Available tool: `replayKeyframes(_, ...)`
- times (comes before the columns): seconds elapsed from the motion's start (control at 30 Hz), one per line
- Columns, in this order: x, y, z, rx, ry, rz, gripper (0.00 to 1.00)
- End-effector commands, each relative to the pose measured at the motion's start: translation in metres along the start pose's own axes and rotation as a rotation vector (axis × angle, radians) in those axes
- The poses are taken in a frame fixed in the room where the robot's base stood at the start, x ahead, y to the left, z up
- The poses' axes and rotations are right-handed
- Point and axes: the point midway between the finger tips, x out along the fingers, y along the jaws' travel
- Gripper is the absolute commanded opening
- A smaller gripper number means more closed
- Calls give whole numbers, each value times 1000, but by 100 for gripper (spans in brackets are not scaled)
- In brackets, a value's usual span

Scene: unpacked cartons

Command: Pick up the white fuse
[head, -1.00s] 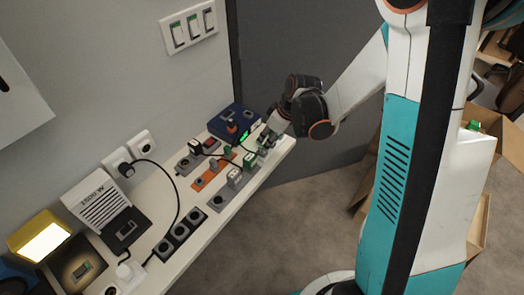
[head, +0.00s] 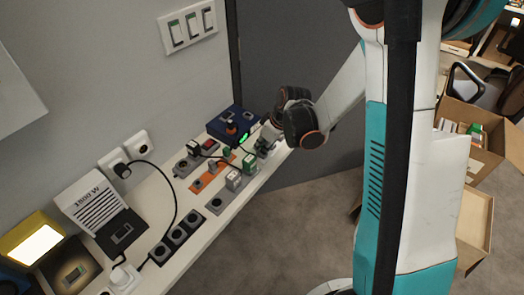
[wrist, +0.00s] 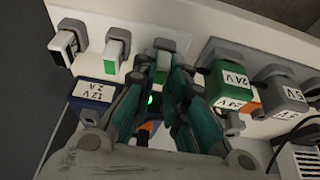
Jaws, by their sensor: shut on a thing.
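In the head view my gripper (head: 267,140) is low over the far right end of the white bench (head: 219,228), and the fuse itself is hidden there.
Two similar white blocks, one with black (wrist: 62,46) and one with green (wrist: 116,48), stand left of my fingers. A blue 12 V block (wrist: 92,92) and a green 24 V plug (wrist: 228,80) are close on either side. A blue box (head: 226,125) stands behind.

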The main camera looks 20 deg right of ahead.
Motion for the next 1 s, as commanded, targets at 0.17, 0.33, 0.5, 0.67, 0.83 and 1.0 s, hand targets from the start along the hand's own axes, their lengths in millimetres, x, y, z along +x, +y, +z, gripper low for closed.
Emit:
replayKeyframes(0.17, 0, 0, 0, 0, 0, 0, 0)
replayKeyframes(0.33, -5, 0, -2, 0, 0, 0, 0)
replayKeyframes(0.5, -22, 0, -9, 0, 0, 0, 0)
replayKeyframes(0.67, -53, 0, -21, 0, 0, 0, 0)
replayKeyframes(0.83, -98, 0, -40, 0, 0, 0, 0)
replayKeyframes(1.0, -138, 0, -57, 0, 0, 0, 0)
